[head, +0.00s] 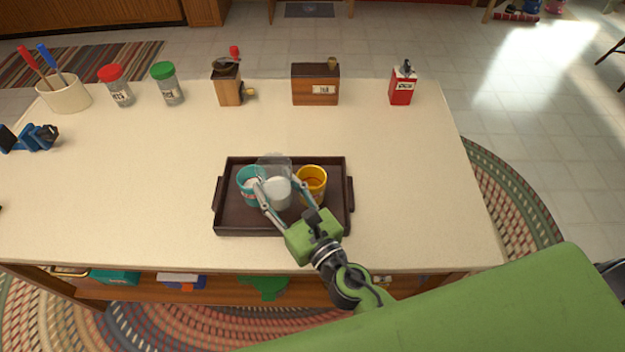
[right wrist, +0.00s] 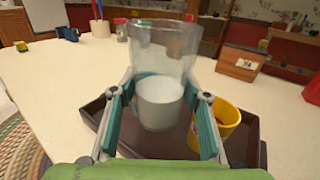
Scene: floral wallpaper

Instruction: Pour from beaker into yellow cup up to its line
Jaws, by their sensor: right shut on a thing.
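My right gripper (head: 276,184) is shut on the clear glass beaker (right wrist: 163,55), with a finger on each side of it. The beaker is upright, over the middle of the brown tray (head: 284,230), and holds white contents (right wrist: 160,102) in its lower part. I cannot tell whether its base touches the tray. The yellow cup (head: 312,184) stands upright in the tray just right of the beaker; it also shows in the right wrist view (right wrist: 228,116), partly behind a finger. Its inside looks orange with a darker ring. My left gripper is not in view.
A teal cup (head: 246,176) stands left of the beaker, partly hidden by a finger. Two shakers (head: 170,86), a grinder (head: 228,90), a wooden box (head: 315,88) and a red box (head: 402,88) line the back. The counter (head: 415,190) right of the tray is clear.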

